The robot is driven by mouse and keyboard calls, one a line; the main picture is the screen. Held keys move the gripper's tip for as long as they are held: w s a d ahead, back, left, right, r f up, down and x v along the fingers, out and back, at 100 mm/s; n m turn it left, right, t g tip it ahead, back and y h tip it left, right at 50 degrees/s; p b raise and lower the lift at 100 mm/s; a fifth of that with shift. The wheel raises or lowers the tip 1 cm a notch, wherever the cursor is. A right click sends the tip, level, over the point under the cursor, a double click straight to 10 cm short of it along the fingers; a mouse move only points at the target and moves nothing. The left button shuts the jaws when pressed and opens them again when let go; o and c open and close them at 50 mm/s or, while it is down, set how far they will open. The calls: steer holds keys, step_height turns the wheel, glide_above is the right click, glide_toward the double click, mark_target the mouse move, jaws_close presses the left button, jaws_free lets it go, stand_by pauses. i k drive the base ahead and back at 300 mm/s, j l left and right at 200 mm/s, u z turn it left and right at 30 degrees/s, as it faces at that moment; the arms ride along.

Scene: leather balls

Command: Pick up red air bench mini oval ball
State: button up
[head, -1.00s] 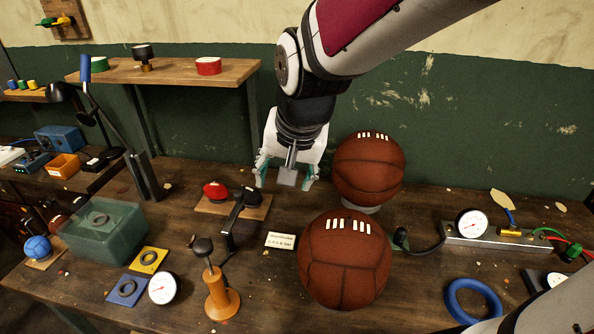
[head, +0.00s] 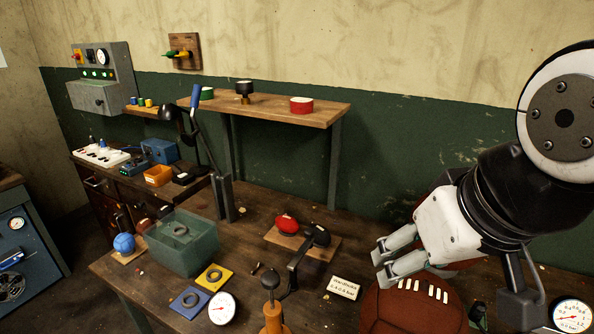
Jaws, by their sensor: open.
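A small red oval ball (head: 286,223) rests on a wooden board (head: 322,247) in the middle of the bench. A similar dark oval piece (head: 318,235) sits beside it on the same board, at the top of a black bracket. My gripper (head: 382,264) is open and empty, with its fingers pointing left. It is to the right of and nearer than the red oval ball, apart from it, and overlaps the top of a large brown laced ball (head: 412,308) in the picture.
A second large brown ball is mostly hidden behind my gripper. A translucent green bin (head: 180,250) stands left. A shelf (head: 262,107) runs behind.

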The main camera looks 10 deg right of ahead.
mark_target(286, 224)
steer(key=i+j+z, duration=0.1)
steer(key=j, duration=0.25)
steer(key=i+j+z, duration=0.15)
steer(key=j, duration=0.25)
steer(key=i+j+z, duration=0.1)
steer(key=j, duration=0.3)
steer(key=j+z, duration=0.1)
steer(key=j, duration=0.25)
steer(key=i, duration=0.05)
